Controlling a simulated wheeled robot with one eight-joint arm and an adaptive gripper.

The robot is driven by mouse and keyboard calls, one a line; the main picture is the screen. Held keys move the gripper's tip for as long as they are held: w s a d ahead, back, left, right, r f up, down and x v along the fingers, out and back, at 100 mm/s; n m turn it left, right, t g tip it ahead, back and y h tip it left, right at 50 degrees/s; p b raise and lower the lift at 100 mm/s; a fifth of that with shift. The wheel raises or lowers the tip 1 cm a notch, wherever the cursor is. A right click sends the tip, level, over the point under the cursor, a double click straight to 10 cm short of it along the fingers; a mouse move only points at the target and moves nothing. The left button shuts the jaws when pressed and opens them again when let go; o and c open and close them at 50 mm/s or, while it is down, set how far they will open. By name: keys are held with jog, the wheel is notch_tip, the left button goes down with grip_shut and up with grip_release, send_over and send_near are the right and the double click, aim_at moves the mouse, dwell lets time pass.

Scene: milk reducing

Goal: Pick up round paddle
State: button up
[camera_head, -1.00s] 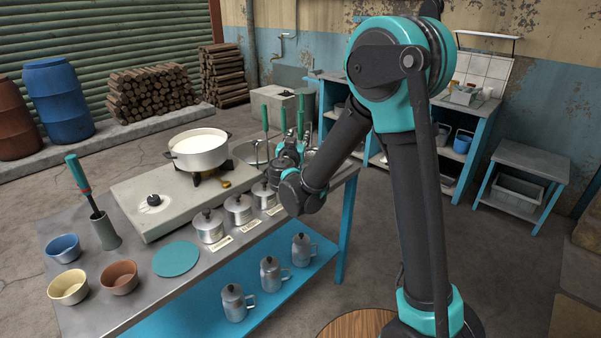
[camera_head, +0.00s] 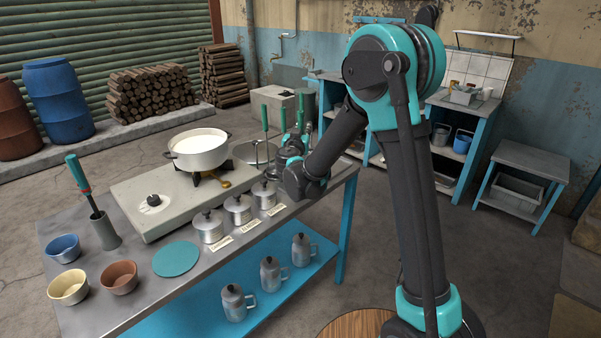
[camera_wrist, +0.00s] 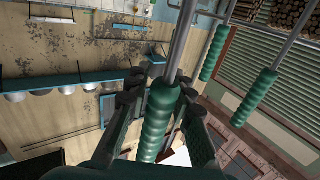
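A round flat metal piece (camera_head: 258,153) shows below the left handle. My gripper (camera_head: 300,141) is among the handles at the right; its fingers are small there. In the wrist view my gripper (camera_wrist: 162,88) has its fingers on both sides of a ridged green handle (camera_wrist: 158,125) with a metal rod. Whether they press on it is unclear. That utensil's working end is hidden.
A pot of white liquid (camera_head: 200,150) stands on the stove (camera_head: 150,190). Lidded metal canisters (camera_head: 238,208) line the table's near edge. Bowls and a teal disc (camera_head: 176,259) lie left.

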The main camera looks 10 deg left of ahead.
grip_shut()
